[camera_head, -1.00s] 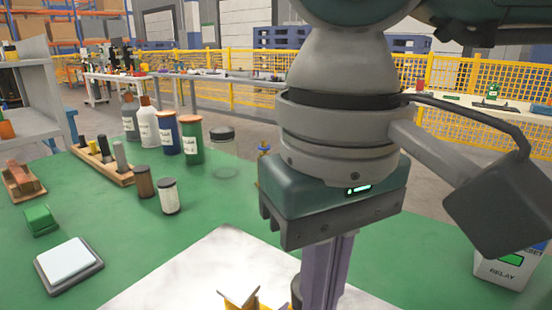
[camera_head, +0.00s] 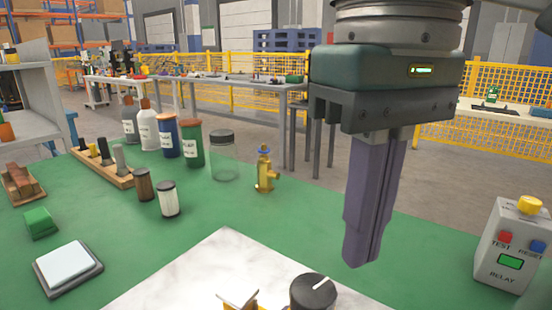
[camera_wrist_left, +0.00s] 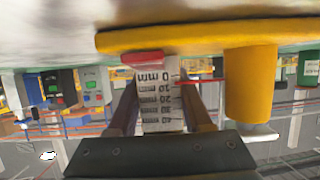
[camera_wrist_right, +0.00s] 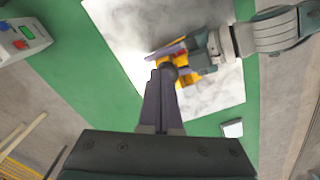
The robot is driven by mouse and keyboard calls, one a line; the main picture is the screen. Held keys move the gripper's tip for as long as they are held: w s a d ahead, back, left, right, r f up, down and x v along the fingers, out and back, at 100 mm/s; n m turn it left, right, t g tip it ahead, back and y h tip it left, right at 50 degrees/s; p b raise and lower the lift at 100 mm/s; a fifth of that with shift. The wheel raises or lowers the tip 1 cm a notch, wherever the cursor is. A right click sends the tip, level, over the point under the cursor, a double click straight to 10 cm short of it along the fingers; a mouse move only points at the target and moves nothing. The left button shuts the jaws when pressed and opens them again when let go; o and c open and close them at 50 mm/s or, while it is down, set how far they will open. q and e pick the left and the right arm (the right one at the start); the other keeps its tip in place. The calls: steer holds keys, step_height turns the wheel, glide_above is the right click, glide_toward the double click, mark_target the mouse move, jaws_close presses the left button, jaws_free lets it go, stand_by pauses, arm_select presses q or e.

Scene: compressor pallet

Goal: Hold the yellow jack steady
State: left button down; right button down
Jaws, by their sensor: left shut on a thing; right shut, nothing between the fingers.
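The yellow jack (camera_head: 238,305) is on the white slab and mostly cut off by the bottom of the head view. In the left wrist view its yellow plate (camera_wrist_left: 200,37) and a yellow cylinder (camera_wrist_left: 250,88) show. My left gripper (camera_wrist_left: 162,100) is shut on the jack, with a white millimetre scale (camera_wrist_left: 160,95) between the fingers. A dark round knob (camera_head: 313,292) with a white line is beside the jack. My right gripper (camera_head: 362,262) is shut and empty, above and right of the knob, pointing down.
The white slab (camera_head: 200,275) lies on a green table (camera_head: 110,205). A relay box (camera_head: 510,250) stands at right. A glass jar (camera_head: 223,160), brass valve (camera_head: 265,172), several bottles and a scale (camera_head: 68,265) stand at left and behind.

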mark_target(318, 302)
step_height(318, 302, down, 7)
stand_by(0.5)
steer(key=shift+w+a, duration=0.2)
steer(key=shift+a, duration=0.05)
stand_by(0.8)
steer(key=shift+s+a, duration=0.15)
steer(key=shift+a, duration=0.05)
steer(key=shift+s+a, duration=0.25)
steer(key=shift+a, duration=0.2)
steer(key=shift+s+a, duration=0.1)
steer(key=shift+a, duration=0.4)
steer(key=shift+r, duration=0.1)
